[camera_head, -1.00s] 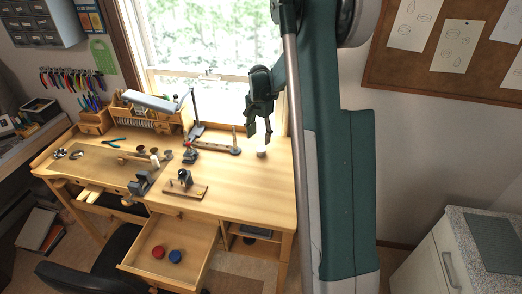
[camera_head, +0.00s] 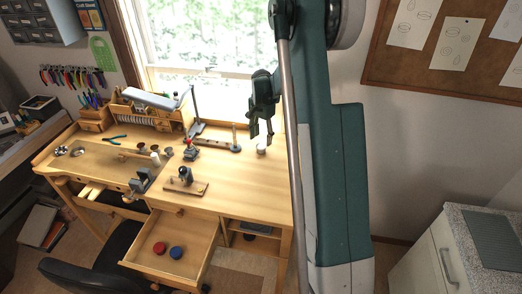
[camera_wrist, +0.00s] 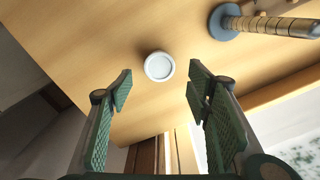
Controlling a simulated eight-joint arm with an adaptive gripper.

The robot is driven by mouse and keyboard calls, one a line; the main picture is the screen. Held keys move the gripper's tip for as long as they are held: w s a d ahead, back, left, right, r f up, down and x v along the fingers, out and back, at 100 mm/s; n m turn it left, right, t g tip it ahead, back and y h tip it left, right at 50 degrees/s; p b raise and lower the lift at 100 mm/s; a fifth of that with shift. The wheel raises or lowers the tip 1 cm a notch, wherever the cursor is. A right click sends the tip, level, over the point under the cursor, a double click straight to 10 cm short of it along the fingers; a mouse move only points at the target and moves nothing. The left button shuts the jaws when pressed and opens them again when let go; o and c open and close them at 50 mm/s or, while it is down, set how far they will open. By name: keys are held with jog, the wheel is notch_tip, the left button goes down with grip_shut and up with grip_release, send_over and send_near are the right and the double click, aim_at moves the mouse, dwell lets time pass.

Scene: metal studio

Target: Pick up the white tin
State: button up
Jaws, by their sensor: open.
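The white tin (camera_wrist: 159,67) is a small round white can in the wrist view, seen from above on the wooden workbench. It lies ahead of my open fingers (camera_wrist: 159,92), roughly centred between them, and neither finger appears to touch it. In the head view my gripper (camera_head: 262,138) hangs over the bench's back right part. The tin (camera_head: 261,150) shows small and pale just below the fingertips there. The exact gap between fingers and tin is hard to judge.
A stepped metal mandrel (camera_wrist: 265,24) on a round blue-grey base stands near the tin in the wrist view. The bench (camera_head: 255,185) is clear in front of the tin. A small vise tool on a wooden base (camera_head: 186,182) is further left. A drawer (camera_head: 185,232) stands open.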

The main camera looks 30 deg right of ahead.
aim_at(261, 145)
jog(key=shift+f, duration=0.25)
jog(key=shift+s+a+f+p, duration=0.1)
jog(key=shift+f+p, duration=0.1)
jog(key=shift+f, duration=1.1)
jog(key=shift+a+f+p, duration=0.1)
jog(key=shift+f+p, duration=0.05)
jog(key=shift+f, duration=1.15)
jog(key=c, duration=1)
